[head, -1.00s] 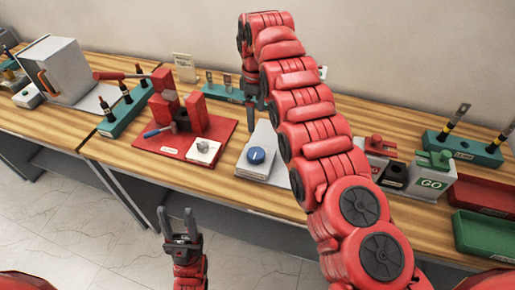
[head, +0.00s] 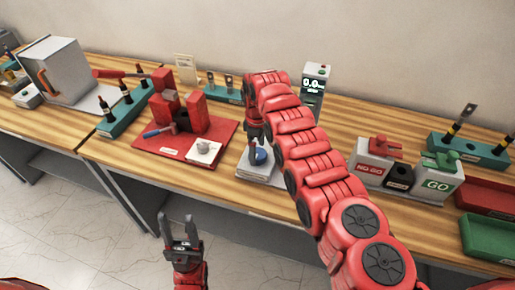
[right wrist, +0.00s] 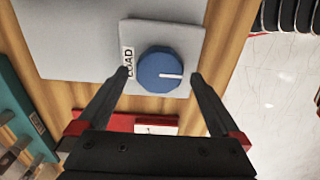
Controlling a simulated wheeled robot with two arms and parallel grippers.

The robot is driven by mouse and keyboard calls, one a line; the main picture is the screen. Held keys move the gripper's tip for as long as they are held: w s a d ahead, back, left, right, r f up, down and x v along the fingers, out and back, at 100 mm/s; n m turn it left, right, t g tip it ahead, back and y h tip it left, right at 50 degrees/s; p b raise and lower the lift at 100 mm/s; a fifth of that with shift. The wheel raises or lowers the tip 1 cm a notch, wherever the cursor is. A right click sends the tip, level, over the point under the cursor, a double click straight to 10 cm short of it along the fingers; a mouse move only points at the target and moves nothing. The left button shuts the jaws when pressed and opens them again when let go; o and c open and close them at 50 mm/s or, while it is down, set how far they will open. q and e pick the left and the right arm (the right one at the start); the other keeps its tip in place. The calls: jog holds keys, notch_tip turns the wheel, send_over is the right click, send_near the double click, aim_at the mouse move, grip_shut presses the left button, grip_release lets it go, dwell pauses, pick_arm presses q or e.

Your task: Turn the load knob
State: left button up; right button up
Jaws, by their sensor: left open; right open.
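The load knob (right wrist: 160,72) is a blue round dial with a white pointer line, on a light grey panel (right wrist: 192,32) labelled LOAD. In the head view the knob (head: 259,156) is partly hidden behind my right gripper (head: 252,148). In the right wrist view my right gripper (right wrist: 160,78) is open, with its fingertips on either side of the knob near its lower edge. I cannot tell whether they touch it. My left gripper (head: 180,229) is open and empty, in front of the table and low.
A red base (head: 152,147) with a red fixture and a small white knob box (head: 205,151) stands left of the panel. A display unit (head: 313,85) stands behind. NO GO (head: 369,170) and GO (head: 437,183) boxes and red and green trays are at right.

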jog(key=shift+f, duration=0.85)
jog(key=shift+c, duration=0.3)
jog(key=c, duration=1.2)
